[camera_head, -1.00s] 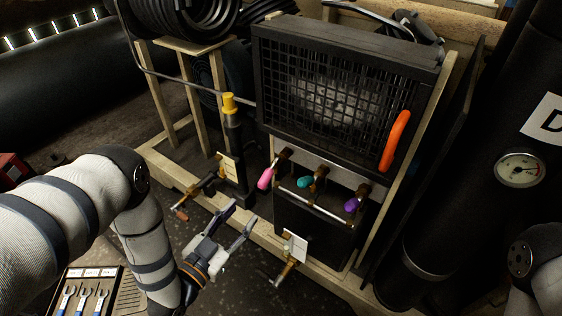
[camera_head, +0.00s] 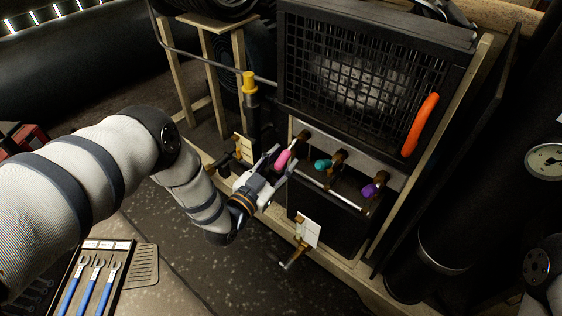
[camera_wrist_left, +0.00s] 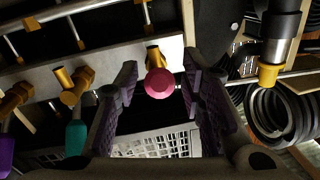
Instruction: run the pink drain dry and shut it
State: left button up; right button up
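The pink drain handle (camera_head: 283,159) sits on a brass valve at the left end of a row on the compressor's front. The teal handle (camera_head: 322,164) and purple handle (camera_head: 369,190) are to its right. My left gripper (camera_head: 277,165) is open at the pink handle. In the left wrist view the pink knob (camera_wrist_left: 160,83) shows between the two spread fingers of the left gripper (camera_wrist_left: 160,95), with gaps on both sides. The teal handle (camera_wrist_left: 76,137) is outside the fingers. My right gripper is not in view; only part of my right arm shows at the lower right.
A yellow-capped post (camera_head: 249,82) stands left of the pink handle. An orange handle (camera_head: 420,124) is on the grille's right side. A tagged brass valve (camera_head: 300,246) hangs below. A tray of blue wrenches (camera_head: 92,284) lies at the lower left. A gauge (camera_head: 547,161) is at right.

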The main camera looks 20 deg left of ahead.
pick_arm(q)
grip_shut()
